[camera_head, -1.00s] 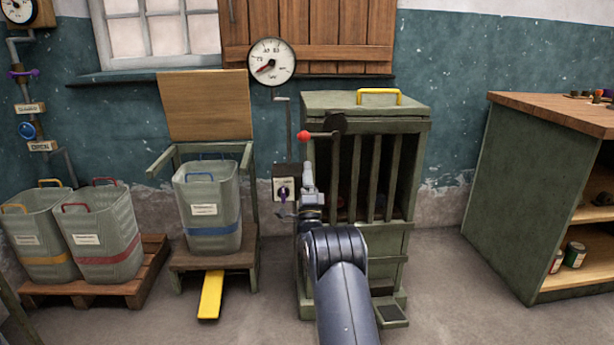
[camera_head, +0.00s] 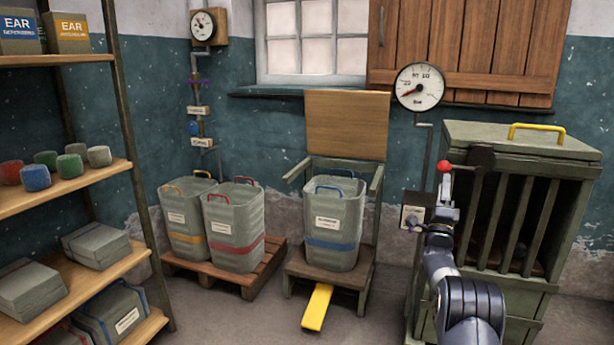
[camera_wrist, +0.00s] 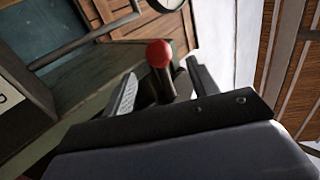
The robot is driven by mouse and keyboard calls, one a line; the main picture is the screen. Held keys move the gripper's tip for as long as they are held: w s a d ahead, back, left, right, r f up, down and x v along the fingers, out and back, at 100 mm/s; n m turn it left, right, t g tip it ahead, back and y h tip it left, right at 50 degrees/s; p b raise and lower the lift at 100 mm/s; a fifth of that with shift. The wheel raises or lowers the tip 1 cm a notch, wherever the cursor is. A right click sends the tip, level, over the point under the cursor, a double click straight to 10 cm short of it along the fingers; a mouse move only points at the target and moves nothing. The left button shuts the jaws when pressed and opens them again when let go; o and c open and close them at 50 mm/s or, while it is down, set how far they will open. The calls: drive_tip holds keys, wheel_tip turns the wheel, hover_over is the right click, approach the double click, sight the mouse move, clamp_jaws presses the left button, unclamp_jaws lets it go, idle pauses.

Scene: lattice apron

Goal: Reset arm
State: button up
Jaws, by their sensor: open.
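My gripper (camera_head: 446,190) is raised in front of the left side of a green slatted cabinet (camera_head: 565,139). A lever with a red ball knob (camera_head: 444,166) is just above the fingertips in the head view. In the wrist view, my gripper (camera_wrist: 163,85) has its two fingers apart, with nothing held between them. The red knob (camera_wrist: 159,53) shows between the fingers in the picture, at or beyond their tips. I cannot tell whether it touches either finger. My wrist and arm hide part of the cabinet's front.
A round gauge (camera_head: 420,87) hangs left of the cabinet. A blue-banded bin (camera_head: 334,232) stands on a wooden seat with a yellow pedal (camera_head: 317,307). Two more bins stand on a pallet (camera_head: 225,278). A loaded shelf unit (camera_head: 100,190) is at left.

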sight(445, 172)
drive_tip(key=shift+x, duration=2.4)
drive_tip(key=shift+s+f, duration=0.1)
